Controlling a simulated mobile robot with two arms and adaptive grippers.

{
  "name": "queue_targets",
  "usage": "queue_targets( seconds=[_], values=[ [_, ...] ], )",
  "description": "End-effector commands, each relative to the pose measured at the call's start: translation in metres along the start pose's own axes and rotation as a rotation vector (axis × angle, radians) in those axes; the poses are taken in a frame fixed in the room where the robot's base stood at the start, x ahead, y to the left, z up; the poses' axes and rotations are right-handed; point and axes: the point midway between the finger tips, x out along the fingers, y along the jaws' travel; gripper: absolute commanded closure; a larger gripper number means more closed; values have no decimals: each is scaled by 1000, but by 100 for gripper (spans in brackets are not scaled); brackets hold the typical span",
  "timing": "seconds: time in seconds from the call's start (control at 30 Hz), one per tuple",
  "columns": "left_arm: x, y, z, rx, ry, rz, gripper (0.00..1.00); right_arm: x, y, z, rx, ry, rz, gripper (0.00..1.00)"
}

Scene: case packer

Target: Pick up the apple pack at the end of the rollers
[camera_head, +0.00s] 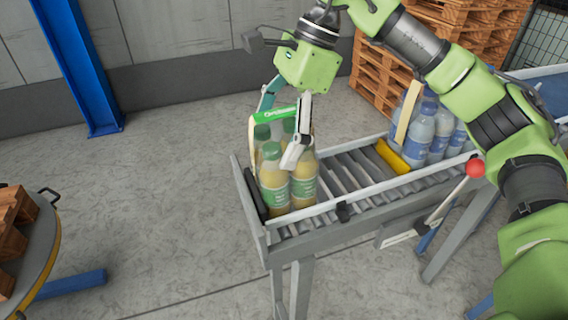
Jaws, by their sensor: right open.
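The apple pack (275,185), several bottles of yellowish juice with green caps and green labels, stands upright at the left end of the rollers (340,180). A green and white carrier strip (268,122) runs over its top. My right gripper (281,135) comes down from above with its fingers apart, one on the far left side and one in front of the bottles on the right. The gripper is open around the top of the pack; I cannot tell whether the fingers touch it. My left gripper is not in view.
A pack of water bottles (426,130) stands farther right on the rollers, behind a yellow bar (392,157). A lever with a red knob (474,168) sticks up at the conveyor's front. Wooden pallets (440,50) are stacked behind. A round table (38,245) is at left; the floor between is clear.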

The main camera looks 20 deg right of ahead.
Motion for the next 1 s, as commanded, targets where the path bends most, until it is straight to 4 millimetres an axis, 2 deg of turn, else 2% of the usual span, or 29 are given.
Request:
queue_targets(
  seconds=[0.2, 0.23, 0.43, 0.77, 0.8, 0.83, 0.9, 1.0],
  values=[
    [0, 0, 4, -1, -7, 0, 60, 2, 0, 0, 0, 0, -1, 6],
    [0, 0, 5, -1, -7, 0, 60, 2, 0, 0, 0, 0, -1, 9],
    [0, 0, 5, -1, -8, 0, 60, 2, 0, 0, 0, 0, -1, 61],
    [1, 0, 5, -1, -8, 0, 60, -3, -1, 2, -3, -4, -5, 62],
    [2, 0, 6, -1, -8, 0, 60, -5, -1, 4, -3, -4, -6, 68],
    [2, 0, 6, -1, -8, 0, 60, -8, -1, 5, -3, -4, -6, 68],
    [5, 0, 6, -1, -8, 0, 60, -16, -1, 8, -3, -6, -8, 81],
    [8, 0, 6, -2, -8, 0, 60, -32, -1, 15, -4, -6, -9, 84]
  ],
)
